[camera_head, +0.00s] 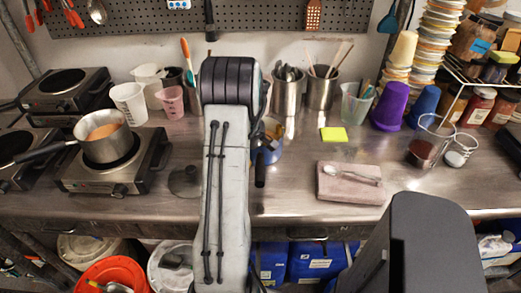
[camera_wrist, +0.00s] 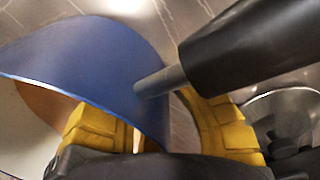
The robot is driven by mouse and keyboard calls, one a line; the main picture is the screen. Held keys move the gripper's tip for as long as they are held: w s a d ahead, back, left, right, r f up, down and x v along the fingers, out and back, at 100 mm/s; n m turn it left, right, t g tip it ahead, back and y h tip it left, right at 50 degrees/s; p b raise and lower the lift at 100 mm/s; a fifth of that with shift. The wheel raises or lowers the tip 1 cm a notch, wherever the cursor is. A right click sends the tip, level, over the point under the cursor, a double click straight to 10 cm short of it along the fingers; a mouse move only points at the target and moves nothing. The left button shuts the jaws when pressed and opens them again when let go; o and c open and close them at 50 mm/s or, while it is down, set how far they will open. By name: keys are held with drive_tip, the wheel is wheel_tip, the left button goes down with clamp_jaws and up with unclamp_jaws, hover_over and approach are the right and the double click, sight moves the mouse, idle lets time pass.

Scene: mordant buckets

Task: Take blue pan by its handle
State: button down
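The blue pan (camera_wrist: 85,60) fills the left of the wrist view, tilted in the picture, with its rim and part of its pale and brown inside showing. Its dark handle (camera_wrist: 240,45) runs from the wall to the upper right on a thin grey stem. My gripper (camera_wrist: 160,135) is open, with yellow fingers spread apart. The left finger overlaps the pan's rim; the right finger lies just below the handle, partly covered by it. I cannot tell whether either touches. In the head view, the blue pan (camera_head: 270,157) is mostly hidden behind my arm, its black handle pointing toward the front.
Metal canisters (camera_head: 287,92) and a clear cup (camera_head: 355,104) stand behind. A pink slab (camera_head: 350,190) with a spoon lies to the right, near a yellow note (camera_head: 333,134). A saucepan (camera_head: 104,140) sits on a hot plate at left. A round grey object (camera_head: 184,181) lies left of my arm.

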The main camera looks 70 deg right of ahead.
drive_tip(key=shift+d+r, duration=0.1)
drive_tip(key=shift+r, duration=0.15)
idle(0.7)
drive_tip(key=shift+r+b, duration=1.2)
drive_tip(key=shift+r, duration=0.4)
drive_tip(key=s+r, duration=0.1)
drive_tip(key=s, duration=0.1)
drive_tip(key=s+r+b, duration=0.2)
drive_tip(key=s, duration=0.1)
drive_tip(key=shift+s+d+r, duration=0.15)
drive_tip(key=shift+s+r, duration=0.15)
drive_tip(key=shift+r, duration=0.1)
drive_tip(key=s+r, duration=0.3)
drive_tip(key=s, duration=0.2)
drive_tip(key=shift+s+r+b, duration=0.2)
drive_tip(key=shift+s+b, duration=0.1)
drive_tip(key=shift+b, duration=0.05)
